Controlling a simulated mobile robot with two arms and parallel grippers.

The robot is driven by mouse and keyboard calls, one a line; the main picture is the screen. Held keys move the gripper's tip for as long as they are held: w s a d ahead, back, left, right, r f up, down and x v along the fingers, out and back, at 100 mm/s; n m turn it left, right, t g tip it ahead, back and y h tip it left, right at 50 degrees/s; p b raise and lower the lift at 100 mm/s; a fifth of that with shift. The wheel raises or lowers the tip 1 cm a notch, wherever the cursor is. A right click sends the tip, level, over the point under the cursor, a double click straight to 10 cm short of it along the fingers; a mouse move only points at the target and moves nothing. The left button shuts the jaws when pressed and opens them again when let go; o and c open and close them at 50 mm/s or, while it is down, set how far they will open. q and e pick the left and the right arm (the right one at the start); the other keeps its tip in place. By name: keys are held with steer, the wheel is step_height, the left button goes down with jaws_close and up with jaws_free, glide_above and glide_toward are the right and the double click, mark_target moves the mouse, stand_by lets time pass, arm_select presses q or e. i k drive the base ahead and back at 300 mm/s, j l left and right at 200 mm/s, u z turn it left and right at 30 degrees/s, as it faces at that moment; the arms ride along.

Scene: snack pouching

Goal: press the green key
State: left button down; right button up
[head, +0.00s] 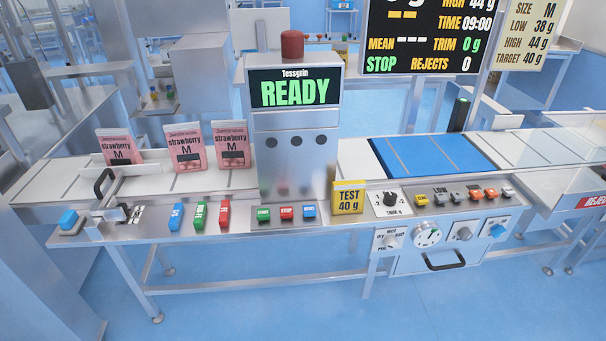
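A small green key (263,214) is at the left of a row of three on the front ledge, below the grey Tessgrin unit (292,150). Beside it are a red key (287,213) and a blue key (309,211). Further left stands another row of taller blocks: a blue one (176,217), a green one (199,216) and a red one (224,214). The lettering on the keys is too small to read surely. The unit's screen (295,92) shows READY in green. Neither of my grippers is in view.
Three pink strawberry pouches (189,150) stand on the white belt at left. A yellow TEST 40 g block (348,197) stands right of the keys. A black dial (390,199) and a blue belt (430,156) are further right. The board (420,35) reads STOP. Space before the keys is clear.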

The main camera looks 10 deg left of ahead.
mark_target(263, 213)
steer(key=i+l, duration=0.55)
steer(key=i, duration=0.25)
